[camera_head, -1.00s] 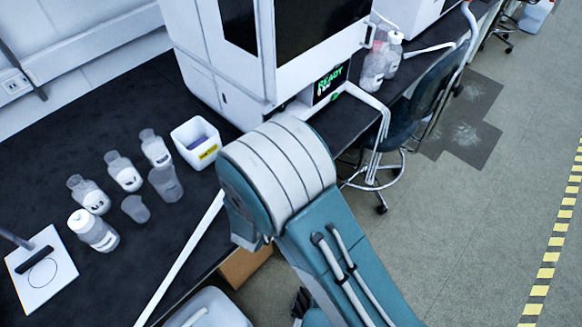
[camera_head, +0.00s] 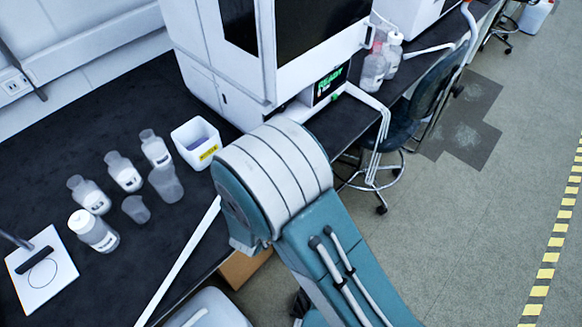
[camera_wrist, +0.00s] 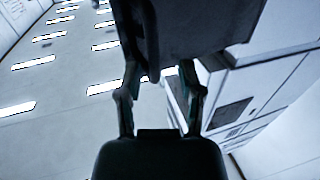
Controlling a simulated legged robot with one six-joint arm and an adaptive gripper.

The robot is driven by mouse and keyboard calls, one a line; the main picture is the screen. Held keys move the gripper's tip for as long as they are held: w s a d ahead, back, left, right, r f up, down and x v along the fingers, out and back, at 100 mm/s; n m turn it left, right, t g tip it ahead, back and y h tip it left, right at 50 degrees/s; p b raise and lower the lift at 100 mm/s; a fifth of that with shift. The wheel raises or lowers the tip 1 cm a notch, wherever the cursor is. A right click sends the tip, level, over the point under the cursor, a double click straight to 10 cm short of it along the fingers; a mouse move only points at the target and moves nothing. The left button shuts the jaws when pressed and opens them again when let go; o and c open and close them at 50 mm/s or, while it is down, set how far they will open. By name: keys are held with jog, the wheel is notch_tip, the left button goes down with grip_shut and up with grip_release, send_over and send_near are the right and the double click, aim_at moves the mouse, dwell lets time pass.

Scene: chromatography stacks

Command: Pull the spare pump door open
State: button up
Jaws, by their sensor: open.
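In the head view, a tall white instrument stack (camera_head: 195,62) with dark front panels stands on the bench beyond my arm. I cannot tell which part of it is the spare pump door. My gripper is not seen in the head view. In the wrist view, my gripper (camera_wrist: 160,75) has its two fingers apart, with no object clearly held between them. A large dark shape (camera_wrist: 200,28) covers the area at and beyond the fingertips; I cannot tell what it is. A white cabinet-like unit (camera_wrist: 285,75) with a dark panel (camera_wrist: 230,115) is to the right of the fingers.
Several bottles (camera_head: 122,172), a white bin (camera_head: 194,146) and a white plate (camera_head: 45,266) are on the black bench (camera_head: 55,180) at left. A chair (camera_head: 405,118) stands by the bench at right. Grey floor (camera_head: 470,240) is free at right.

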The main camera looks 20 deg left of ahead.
jog(key=s+a, duration=0.1)
jog(key=s, duration=1)
jog(key=w+r+m+g+y, duration=0.1)
jog(key=w+r+g+y, duration=0.25)
jog(key=w+r, duration=0.45)
jog(key=w+d+r+n+g+y, duration=0.1)
jog(key=w+d+r+g+y, duration=0.25)
jog(key=w+d+r, duration=0.35)
jog(key=s+d+r+g+h, duration=0.2)
jog(key=s+d+r, duration=0.1)
jog(key=s+d, duration=0.6)
jog(key=s+d+r+n+g+h, duration=0.1)
jog(key=s+d+r+g+h, duration=0.2)
jog(key=s+d, duration=0.6)
jog(key=d, duration=0.8)
jog(key=shift+d+r, duration=0.2)
jog(key=shift+d, duration=0.15)
